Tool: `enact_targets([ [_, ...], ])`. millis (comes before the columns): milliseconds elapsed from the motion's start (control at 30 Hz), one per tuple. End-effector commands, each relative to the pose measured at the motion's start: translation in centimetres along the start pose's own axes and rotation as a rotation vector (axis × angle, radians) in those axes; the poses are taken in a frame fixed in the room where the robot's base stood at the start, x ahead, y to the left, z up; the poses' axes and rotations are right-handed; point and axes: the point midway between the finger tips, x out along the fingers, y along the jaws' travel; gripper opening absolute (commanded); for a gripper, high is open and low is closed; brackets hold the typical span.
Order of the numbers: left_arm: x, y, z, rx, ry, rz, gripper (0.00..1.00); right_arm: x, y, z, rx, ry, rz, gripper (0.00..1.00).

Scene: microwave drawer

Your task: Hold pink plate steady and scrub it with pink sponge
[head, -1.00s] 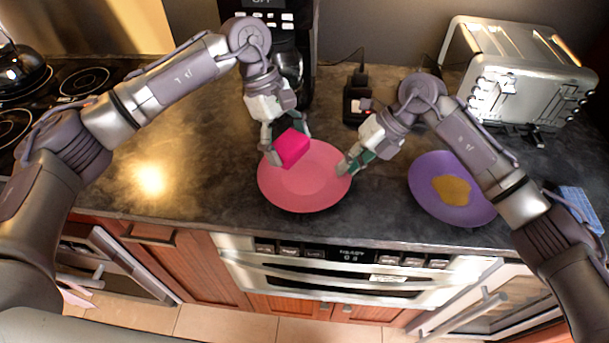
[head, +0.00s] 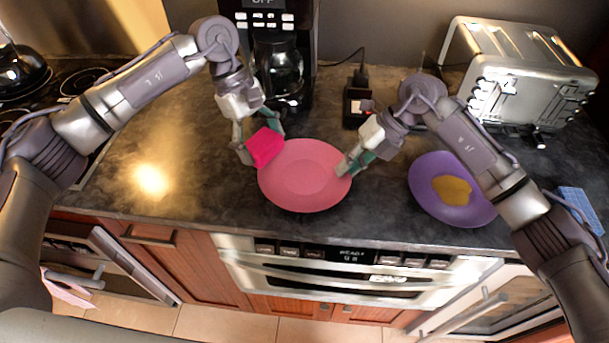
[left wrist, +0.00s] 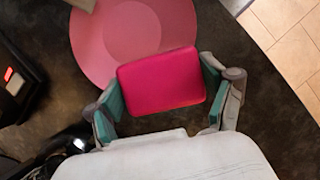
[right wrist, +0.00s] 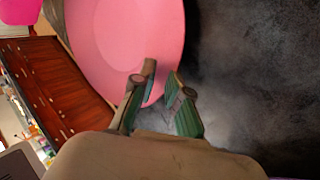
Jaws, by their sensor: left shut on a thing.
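The pink plate (head: 305,180) lies flat on the dark counter in the head view. My left gripper (head: 258,140) is shut on the pink sponge (head: 264,147), which is just at the plate's upper-left edge. In the left wrist view the sponge (left wrist: 162,80) sits between the fingers and overlaps the plate's edge (left wrist: 92,40) in the picture. My right gripper (head: 347,165) is at the plate's right rim. In the right wrist view its fingertips (right wrist: 160,76) are close together, one over the plate (right wrist: 125,45), one beyond the rim; I cannot tell whether they pinch it.
A purple plate (head: 430,195) with a yellow-brown patch (head: 453,189) lies to the right. A blue sponge-like block (head: 580,208) is at the far right. A toaster (head: 515,75), a small black device (head: 358,108) and a coffee maker (head: 275,65) stand behind. The counter left of the plate is clear.

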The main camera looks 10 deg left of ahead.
Motion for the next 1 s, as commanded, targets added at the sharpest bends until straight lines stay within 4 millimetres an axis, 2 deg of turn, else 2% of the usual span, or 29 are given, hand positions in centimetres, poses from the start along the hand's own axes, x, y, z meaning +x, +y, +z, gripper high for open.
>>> enact_targets([
  [33, 0.0, 0.0, 0.0, 0.000, 0.000, 0.000, 0.54, 0.1, -0.1, 0.0, 0.002, 0.002, -0.001, 0.26],
  [133, 0.0, 0.0, 0.0, 0.000, 0.000, 0.000, 0.54, 0.1, -0.1, 0.0, 0.001, 0.001, 0.000, 0.42],
  [467, 0.0, 0.0, 0.0, 0.000, 0.000, 0.000, 0.54, -0.1, 0.0, 0.0, 0.000, 0.000, 0.001, 0.42],
  [567, 0.0, 0.0, 0.0, 0.000, 0.000, 0.000, 0.54, -0.6, 0.0, 0.0, 0.000, -0.001, 0.001, 0.42],
  [667, 0.0, 0.0, 0.0, 0.000, 0.000, 0.000, 0.54, -2.1, -0.1, 0.1, 0.000, -0.003, -0.001, 0.42],
  [1000, 0.0, 0.0, 0.0, 0.000, 0.000, 0.000, 0.54, -9.1, 0.0, 0.1, 0.000, -0.003, 0.000, 0.42],
])
